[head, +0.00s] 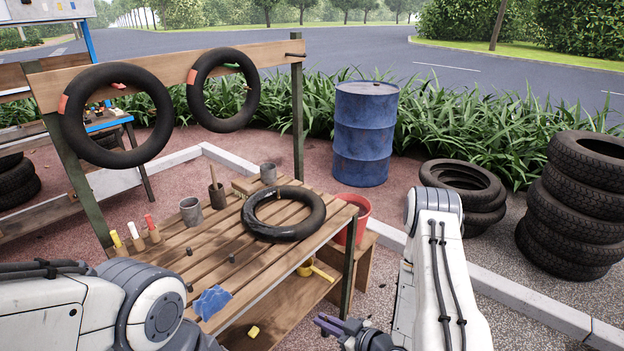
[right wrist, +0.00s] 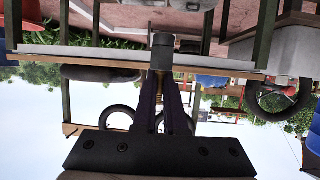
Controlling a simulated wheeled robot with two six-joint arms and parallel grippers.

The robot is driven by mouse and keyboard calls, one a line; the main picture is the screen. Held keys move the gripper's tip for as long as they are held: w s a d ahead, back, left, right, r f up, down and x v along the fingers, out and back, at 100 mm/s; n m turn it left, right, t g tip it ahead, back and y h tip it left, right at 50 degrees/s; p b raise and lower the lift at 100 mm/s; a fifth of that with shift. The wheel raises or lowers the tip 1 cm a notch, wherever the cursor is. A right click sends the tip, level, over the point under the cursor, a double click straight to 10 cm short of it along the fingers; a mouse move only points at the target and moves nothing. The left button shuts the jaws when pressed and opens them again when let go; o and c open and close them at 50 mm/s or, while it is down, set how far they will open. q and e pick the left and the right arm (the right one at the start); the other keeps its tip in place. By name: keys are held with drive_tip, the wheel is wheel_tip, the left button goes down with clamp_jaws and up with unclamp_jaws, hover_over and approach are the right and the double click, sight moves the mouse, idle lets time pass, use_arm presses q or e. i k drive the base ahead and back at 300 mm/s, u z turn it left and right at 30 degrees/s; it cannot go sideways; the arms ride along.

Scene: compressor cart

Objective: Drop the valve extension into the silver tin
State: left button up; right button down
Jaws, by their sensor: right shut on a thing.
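In the head view a grey metal tin (head: 190,211) stands on the slatted wooden table (head: 262,245), left of the black tyre lying there. My right gripper (head: 322,322) is low in front of the table's right end, apart from both tins. In the right wrist view its fingers are shut on a small dark-ended cylinder with a brass-coloured part, apparently the valve extension (right wrist: 163,52). My left arm shows at the lower left; its gripper is out of view.
A black tyre (head: 284,213) lies on the table. A dark pot with a handle (head: 217,192), colored-handled tools (head: 135,236) and a blue rag (head: 212,301) are also there. A red bucket (head: 352,217) and blue barrel (head: 364,135) stand behind the table's right end.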

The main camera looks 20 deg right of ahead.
sight(266, 176)
drive_tip(key=z, duration=2.15)
drive_tip(key=i, duration=2.65)
drive_tip(key=u, duration=3.65)
